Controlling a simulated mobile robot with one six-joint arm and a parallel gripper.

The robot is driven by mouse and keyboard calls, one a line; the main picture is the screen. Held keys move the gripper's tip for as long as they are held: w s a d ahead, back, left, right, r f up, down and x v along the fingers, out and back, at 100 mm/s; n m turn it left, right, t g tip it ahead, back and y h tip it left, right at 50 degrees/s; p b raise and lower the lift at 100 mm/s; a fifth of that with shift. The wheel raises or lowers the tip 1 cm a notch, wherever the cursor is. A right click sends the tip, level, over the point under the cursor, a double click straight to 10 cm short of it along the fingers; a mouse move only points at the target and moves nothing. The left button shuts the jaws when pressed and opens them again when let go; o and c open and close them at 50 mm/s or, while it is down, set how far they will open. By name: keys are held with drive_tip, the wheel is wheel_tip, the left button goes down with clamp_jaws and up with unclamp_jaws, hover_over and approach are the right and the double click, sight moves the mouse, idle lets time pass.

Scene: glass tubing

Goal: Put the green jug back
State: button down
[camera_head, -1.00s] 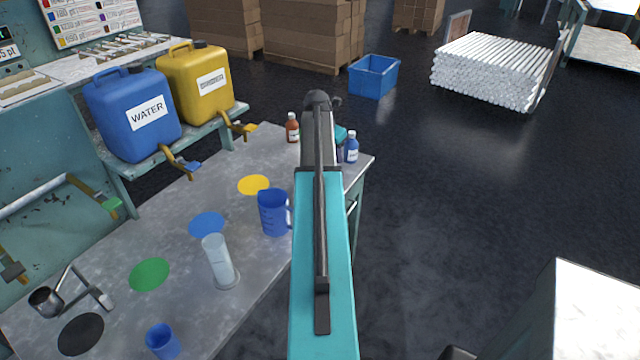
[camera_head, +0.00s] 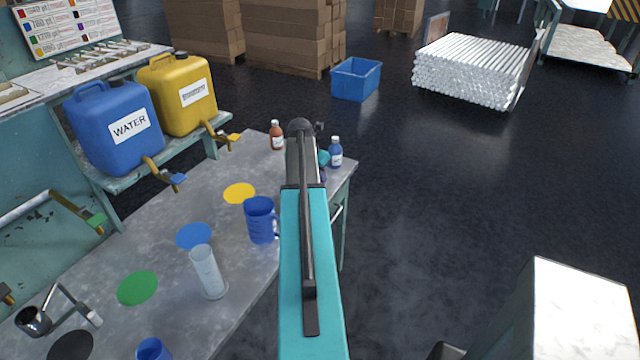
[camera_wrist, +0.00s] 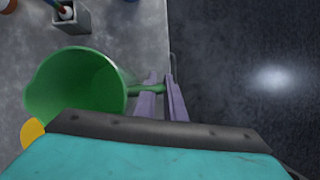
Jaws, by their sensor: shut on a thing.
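The green jug (camera_wrist: 75,90) shows from above in the wrist view, its open mouth empty as far as I can see. My gripper (camera_wrist: 163,98) has its purple fingers shut on the jug's handle, at the jug's right side. In the head view my arm hides the jug, and only a little of my gripper (camera_head: 323,172) shows at the bench's far end. I cannot tell whether the jug touches the bench. A green disc (camera_head: 137,288) lies bare on the grey bench (camera_head: 165,235).
A blue jug (camera_head: 261,222), a clear cylinder (camera_head: 208,272) and a small blue cup (camera_head: 152,350) stand on the bench. A red bottle (camera_head: 276,136) and a blue bottle (camera_head: 336,153) stand at its far end. Blue (camera_head: 193,236) and yellow (camera_head: 239,193) discs are bare.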

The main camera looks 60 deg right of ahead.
drive_tip(key=shift+f, duration=0.1)
drive_tip(key=shift+f+p, duration=0.6)
drive_tip(key=shift+f, duration=1.15)
drive_tip(key=shift+f, duration=0.1)
drive_tip(key=c, duration=1.8)
unclamp_jaws()
drive_tip(key=shift+c, duration=0.2)
drive_tip(key=shift+r, duration=0.2)
drive_tip(key=b+v, duration=0.3)
drive_tip(key=v, duration=0.8)
drive_tip(key=shift+a+r, duration=0.2)
drive_tip(key=shift+r, duration=0.15)
